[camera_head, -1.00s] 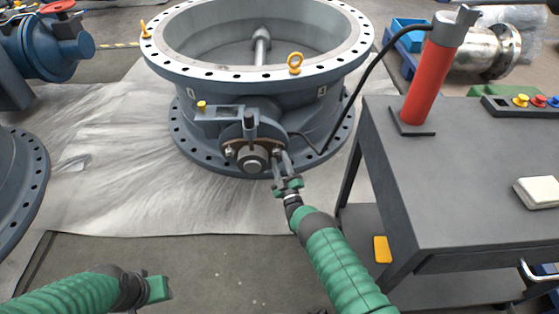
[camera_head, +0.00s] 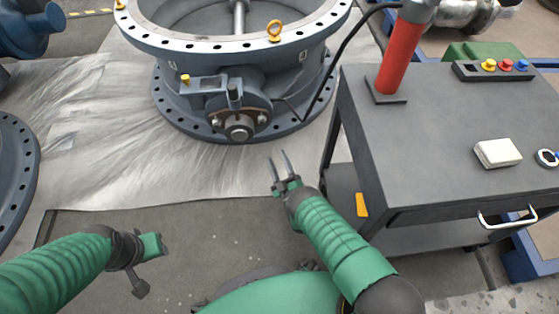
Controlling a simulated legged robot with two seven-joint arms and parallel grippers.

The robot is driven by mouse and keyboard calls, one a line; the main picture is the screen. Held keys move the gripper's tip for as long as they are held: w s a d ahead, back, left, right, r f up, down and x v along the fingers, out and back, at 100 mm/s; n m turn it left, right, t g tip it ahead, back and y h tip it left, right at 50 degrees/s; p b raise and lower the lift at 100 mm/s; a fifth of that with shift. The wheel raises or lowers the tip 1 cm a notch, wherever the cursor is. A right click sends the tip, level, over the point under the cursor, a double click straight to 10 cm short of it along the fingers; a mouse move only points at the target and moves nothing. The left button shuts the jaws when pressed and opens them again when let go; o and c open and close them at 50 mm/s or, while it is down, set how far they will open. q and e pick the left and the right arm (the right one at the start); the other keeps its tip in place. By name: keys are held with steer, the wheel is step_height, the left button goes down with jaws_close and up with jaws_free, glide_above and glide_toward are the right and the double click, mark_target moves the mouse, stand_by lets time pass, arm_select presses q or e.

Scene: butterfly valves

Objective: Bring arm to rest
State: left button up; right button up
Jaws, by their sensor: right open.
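My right gripper (camera_head: 279,166) is open and empty, with its two thin fingers apart. It is in front of and below the large grey butterfly valve (camera_head: 300,72), clear of the valve's round shaft hub (camera_head: 239,128). My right arm comes in from the lower right, beside the cart. My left gripper (camera_head: 152,246) shows at the lower left, over the dark floor. Its fingers cannot be made out clearly, so its opening is unclear.
A dark cart (camera_head: 420,150) stands at the right, close to my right arm. It bears a red cylinder (camera_head: 396,60), a button box (camera_head: 492,70) and a white block (camera_head: 497,153). A flange (camera_head: 18,170) is at the left. Floor (camera_head: 205,235) between my grippers is clear.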

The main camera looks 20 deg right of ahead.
steer(key=shift+v, duration=1.2)
